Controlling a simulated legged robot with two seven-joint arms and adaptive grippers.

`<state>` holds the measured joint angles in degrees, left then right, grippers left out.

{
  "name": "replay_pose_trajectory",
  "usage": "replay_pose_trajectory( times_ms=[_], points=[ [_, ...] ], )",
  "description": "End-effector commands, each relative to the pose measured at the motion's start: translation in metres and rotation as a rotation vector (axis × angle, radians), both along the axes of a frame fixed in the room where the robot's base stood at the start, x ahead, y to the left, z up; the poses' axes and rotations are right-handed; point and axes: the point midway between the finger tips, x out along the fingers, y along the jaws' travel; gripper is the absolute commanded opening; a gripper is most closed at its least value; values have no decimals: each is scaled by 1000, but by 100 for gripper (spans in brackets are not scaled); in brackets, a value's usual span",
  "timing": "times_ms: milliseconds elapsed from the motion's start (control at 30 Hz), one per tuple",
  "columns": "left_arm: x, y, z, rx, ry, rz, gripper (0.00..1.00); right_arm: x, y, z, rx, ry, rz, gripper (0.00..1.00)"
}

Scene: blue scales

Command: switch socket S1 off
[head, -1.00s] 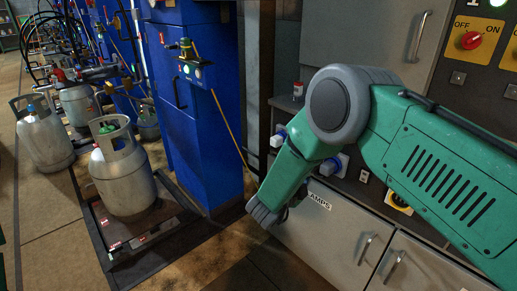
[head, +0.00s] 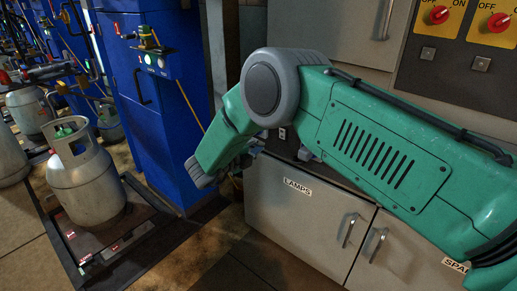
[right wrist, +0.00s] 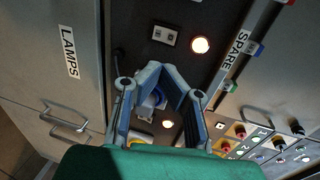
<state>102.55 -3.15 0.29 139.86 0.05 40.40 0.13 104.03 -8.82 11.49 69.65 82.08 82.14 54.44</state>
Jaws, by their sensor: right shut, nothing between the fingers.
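My right arm crosses the head view, and its forearm hides most of the socket panel there. In the right wrist view my right gripper (right wrist: 163,69) is shut and empty, its blue-grey fingers meeting in front of the dark panel (right wrist: 179,67). I cannot read an S1 label, and whether the fingers touch anything is unclear. My left gripper is not in view.
Two red OFF/ON knobs (head: 438,15) (head: 498,22) are at the upper right. A LAMPS cupboard (head: 300,215) stands below the arm. A blue cabinet (head: 160,110) and gas cylinder (head: 88,185) are left. Round lamps (right wrist: 200,45) (right wrist: 167,123) glow on the panel.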

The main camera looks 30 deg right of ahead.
Motion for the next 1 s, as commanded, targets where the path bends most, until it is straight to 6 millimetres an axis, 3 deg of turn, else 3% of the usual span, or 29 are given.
replay_pose_trajectory(
  times_ms=[300,400,600,1000],
  points=[
    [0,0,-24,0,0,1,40,25,-65,-17,2,-1,-2,0],
    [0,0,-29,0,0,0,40,32,-80,-13,1,-2,-1,0],
    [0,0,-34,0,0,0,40,39,-94,-8,-1,-1,1,0],
    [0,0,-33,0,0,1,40,40,-97,-7,2,1,1,0]
  ],
)
